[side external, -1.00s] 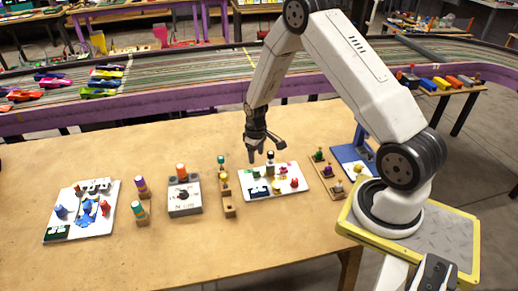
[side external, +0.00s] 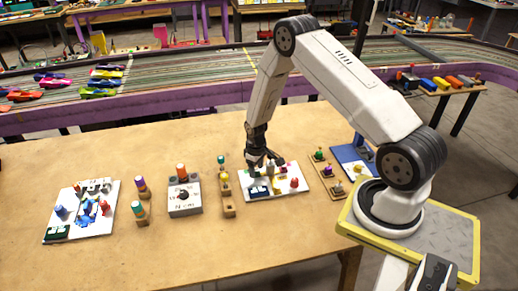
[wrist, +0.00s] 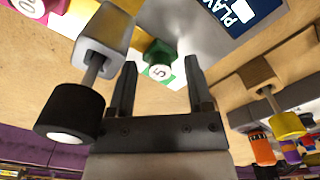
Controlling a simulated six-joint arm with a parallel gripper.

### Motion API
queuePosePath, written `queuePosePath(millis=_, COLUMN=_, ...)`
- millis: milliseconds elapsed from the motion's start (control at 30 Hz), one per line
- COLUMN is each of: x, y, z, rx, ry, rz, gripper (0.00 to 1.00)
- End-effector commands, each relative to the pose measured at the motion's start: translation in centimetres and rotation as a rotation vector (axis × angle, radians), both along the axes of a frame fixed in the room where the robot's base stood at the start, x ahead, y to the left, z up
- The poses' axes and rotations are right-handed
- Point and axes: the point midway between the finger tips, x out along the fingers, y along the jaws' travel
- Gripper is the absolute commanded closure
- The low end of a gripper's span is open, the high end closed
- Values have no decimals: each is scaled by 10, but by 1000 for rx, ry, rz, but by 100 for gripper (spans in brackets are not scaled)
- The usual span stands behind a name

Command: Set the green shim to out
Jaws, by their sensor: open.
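My gripper (side external: 257,162) is low over the back left part of a white board (side external: 300,189) on the wooden table. In the wrist view its two fingers (wrist: 161,82) stand apart with nothing held between them. A green piece (wrist: 158,52) with a round white label marked 5 lies just past the fingertips, in line with the gap. It appears to be the green shim. In the side view a green spot (side external: 254,174) shows right under the gripper, partly hidden by it. I cannot tell whether the fingers touch it.
A black knob on a grey shaft (wrist: 70,112) stands close to the left finger in the wrist view. A yellow knob (wrist: 288,124) is at right. A red piece (side external: 294,183) stands on the board.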

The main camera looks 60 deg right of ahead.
Motion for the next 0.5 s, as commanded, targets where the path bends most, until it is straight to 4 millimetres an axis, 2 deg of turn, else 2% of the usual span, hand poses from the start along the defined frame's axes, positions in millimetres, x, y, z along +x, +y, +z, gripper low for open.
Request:
queuePosePath(millis=67, x=0, y=0, z=0, rx=0, ry=0, rz=0, gripper=35)
queuePosePath(millis=100, x=0, y=0, z=0, rx=0, ry=0, rz=0, gripper=41)
queuePosePath(millis=167, x=0, y=0, z=0, rx=0, ry=0, rz=0, gripper=60)
queuePosePath(millis=200, x=0, y=0, z=0, rx=0, ry=0, rz=0, gripper=73)
queuePosePath(millis=300, x=0, y=0, z=0, rx=0, ry=0, rz=0, gripper=100)
queuePosePath(millis=500, x=0, y=0, z=0, rx=0, ry=-1, rz=0, gripper=100)
